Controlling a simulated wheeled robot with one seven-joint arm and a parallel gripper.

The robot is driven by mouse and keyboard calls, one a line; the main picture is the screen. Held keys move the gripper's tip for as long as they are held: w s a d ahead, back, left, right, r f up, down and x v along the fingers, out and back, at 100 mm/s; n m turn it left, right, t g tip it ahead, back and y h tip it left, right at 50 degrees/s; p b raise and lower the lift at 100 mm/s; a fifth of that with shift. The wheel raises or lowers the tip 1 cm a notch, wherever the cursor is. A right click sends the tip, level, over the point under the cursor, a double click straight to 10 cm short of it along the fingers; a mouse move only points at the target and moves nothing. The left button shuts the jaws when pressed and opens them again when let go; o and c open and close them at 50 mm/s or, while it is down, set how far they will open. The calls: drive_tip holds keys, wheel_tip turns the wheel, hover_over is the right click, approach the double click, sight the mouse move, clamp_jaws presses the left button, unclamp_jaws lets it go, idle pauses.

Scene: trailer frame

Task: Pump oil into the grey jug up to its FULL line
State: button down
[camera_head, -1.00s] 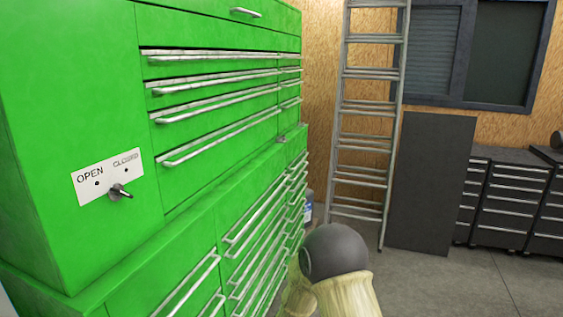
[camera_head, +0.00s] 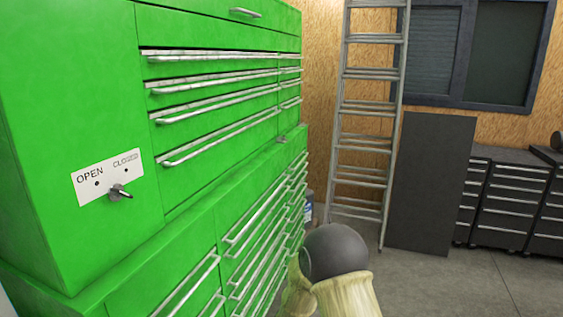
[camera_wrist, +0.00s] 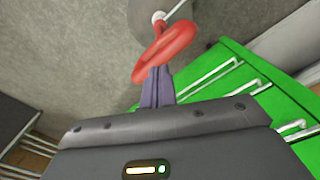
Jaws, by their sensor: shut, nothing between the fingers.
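In the wrist view my gripper (camera_wrist: 157,88) is shut, its two dark purple-grey fingers close together and empty. A red loop-shaped handle (camera_wrist: 167,52) lies just beyond the fingertips and overlaps them in the picture; I cannot tell whether they touch. A pale rod (camera_wrist: 178,10) runs from the handle toward a grey rounded surface (camera_wrist: 203,28) at the top. The grey jug and its FULL line cannot be made out in either view. The head view does not show my gripper.
A green tool chest (camera_head: 80,90) with several drawers fills the left; its plate (camera_head: 90,179) reads OPEN and CLOSED beside a small lever (camera_head: 120,192). A blue-and-white container (camera_head: 308,207) is partly hidden behind it. A ladder (camera_head: 365,130) and dark cabinets (camera_head: 512,200) stand behind open floor.

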drive_tip(key=shift+f, duration=0.1)
drive_tip(key=shift+s+f+b, duration=0.1)
drive_tip(key=shift+f+b, duration=3.65)
drive_tip(key=shift+f, duration=1.8)
drive_tip(key=shift+r+p, duration=2.85)
drive_tip(key=shift+r, duration=0.7)
wheel_tip(320, 180, up, 4)
drive_tip(key=p, duration=0.3)
drive_tip(key=shift+r, duration=0.1)
